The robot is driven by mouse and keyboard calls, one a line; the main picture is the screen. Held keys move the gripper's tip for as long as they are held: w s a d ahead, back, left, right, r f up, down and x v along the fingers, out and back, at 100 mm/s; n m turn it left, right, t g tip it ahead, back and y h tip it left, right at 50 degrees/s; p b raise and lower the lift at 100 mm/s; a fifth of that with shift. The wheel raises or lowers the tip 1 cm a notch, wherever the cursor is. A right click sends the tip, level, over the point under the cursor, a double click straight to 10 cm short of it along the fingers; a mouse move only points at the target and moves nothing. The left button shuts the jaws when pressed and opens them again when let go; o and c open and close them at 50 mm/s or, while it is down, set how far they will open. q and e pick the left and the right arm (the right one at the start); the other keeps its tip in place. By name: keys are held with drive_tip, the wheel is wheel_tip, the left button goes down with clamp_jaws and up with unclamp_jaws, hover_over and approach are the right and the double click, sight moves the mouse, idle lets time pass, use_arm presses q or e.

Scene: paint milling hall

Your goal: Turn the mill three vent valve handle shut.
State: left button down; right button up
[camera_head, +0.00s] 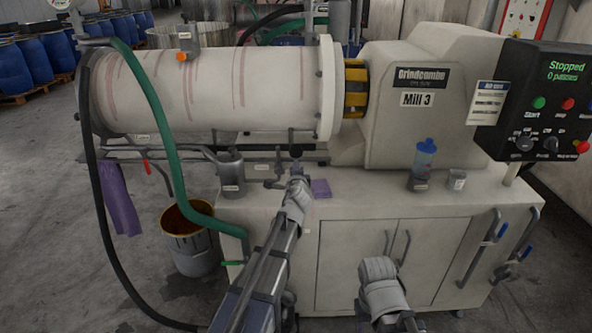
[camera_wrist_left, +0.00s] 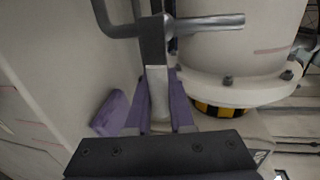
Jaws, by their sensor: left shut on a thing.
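Mill 3 (camera_head: 210,90) is a large pale drum with red streaks, above a white cabinet. My left gripper (camera_head: 296,172) is below the drum, by thin grey pipework at the back of the cabinet top. In the left wrist view its two purple-grey fingers (camera_wrist_left: 163,116) are shut on a grey upright bar, which looks like the vent valve handle (camera_wrist_left: 157,82). The bar's top meets a dark grey block with a horizontal rod (camera_wrist_left: 210,23) going right. The handle's grip is mostly hidden in the head view. Part of my right arm shows low in front of the cabinet; its fingers do not show.
A purple block (camera_head: 320,188) lies beside my left gripper. A green hose (camera_head: 165,130) hangs at left. The control panel (camera_head: 548,100) reads "Stopped".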

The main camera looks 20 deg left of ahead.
use_arm(q)
drive_tip(key=c, duration=0.8)
unclamp_jaws()
drive_tip(key=shift+s, duration=0.1)
drive_tip(key=p+v, duration=0.1)
drive_tip(key=v, duration=0.6)
drive_tip(key=shift+s+d+r, duration=0.1)
drive_tip(key=shift+s+d, duration=0.05)
drive_tip(key=shift+s, duration=0.15)
drive_tip(key=s+d+f+n+g+h+p, duration=0.1)
drive_tip(key=s+d+f+n+g+p, duration=0.1)
drive_tip(key=s, duration=0.8)
drive_tip(key=s+d+f+n+g+h+p, duration=0.1)
drive_tip(key=s+d+n+g+p, duration=0.4)
drive_tip(key=s+d+g, duration=0.3)
drive_tip(key=s+d+f+n+g+h+p, duration=0.1)
drive_tip(key=s+d+n+g+p, duration=0.3)
drive_tip(key=s, duration=0.9)
drive_tip(key=shift+s+d+f+g+p, duration=0.2)
drive_tip(key=shift+d+f+g+p, duration=0.45)
drive_tip(key=shift+f, duration=0.2)
